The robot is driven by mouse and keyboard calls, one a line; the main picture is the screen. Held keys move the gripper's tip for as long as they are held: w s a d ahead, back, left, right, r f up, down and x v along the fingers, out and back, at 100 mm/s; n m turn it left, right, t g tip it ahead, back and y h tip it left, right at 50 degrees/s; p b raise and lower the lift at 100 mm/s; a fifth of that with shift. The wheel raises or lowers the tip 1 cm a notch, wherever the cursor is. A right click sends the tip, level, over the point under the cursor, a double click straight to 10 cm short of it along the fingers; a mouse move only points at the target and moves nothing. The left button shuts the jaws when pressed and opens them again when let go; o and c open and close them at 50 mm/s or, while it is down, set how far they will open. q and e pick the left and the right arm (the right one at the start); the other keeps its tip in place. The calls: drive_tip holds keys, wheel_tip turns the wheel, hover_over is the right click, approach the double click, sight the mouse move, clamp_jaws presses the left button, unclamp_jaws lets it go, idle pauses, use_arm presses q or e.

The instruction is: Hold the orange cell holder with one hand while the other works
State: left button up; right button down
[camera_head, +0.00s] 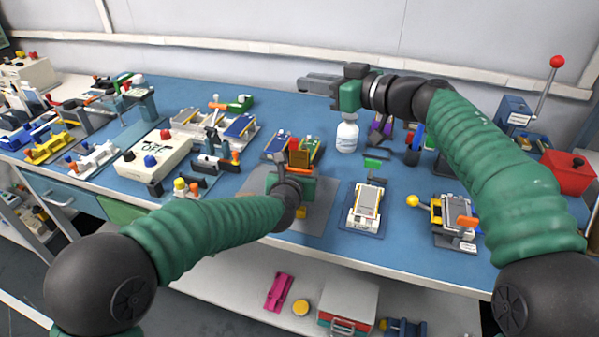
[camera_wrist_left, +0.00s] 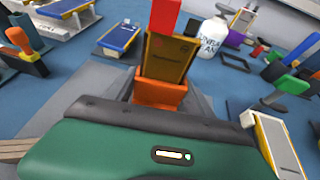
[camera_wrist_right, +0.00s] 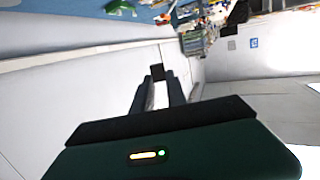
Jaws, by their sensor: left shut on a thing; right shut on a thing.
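The orange cell holder (camera_wrist_left: 160,92) stands upright just beyond the palm in the left wrist view. A brown-gold pouch cell (camera_wrist_left: 170,58) stands in it, with a red piece (camera_wrist_left: 165,15) above. My left gripper (camera_head: 281,157) is shut on the holder over the grey mat; its fingertips are largely hidden. My right gripper (camera_head: 305,84) is raised over the back of the bench, away from the holder, with its fingers pointing left. In the right wrist view its fingers (camera_wrist_right: 157,80) close on a small dark thing (camera_wrist_right: 158,70), too small to identify.
A white bottle (camera_head: 347,135) stands behind and right of the holder. A white device (camera_head: 365,208) and a yellow-handled fixture (camera_head: 445,220) are to the right. A cream box (camera_head: 152,158) and several clamps crowd the left. The wall (camera_head: 270,22) is behind the right gripper.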

idle(0.4)
use_arm(q)
drive_tip(key=o, duration=1.4)
drive_tip(key=shift+o, duration=0.2)
drive_tip(key=shift+s, duration=0.1)
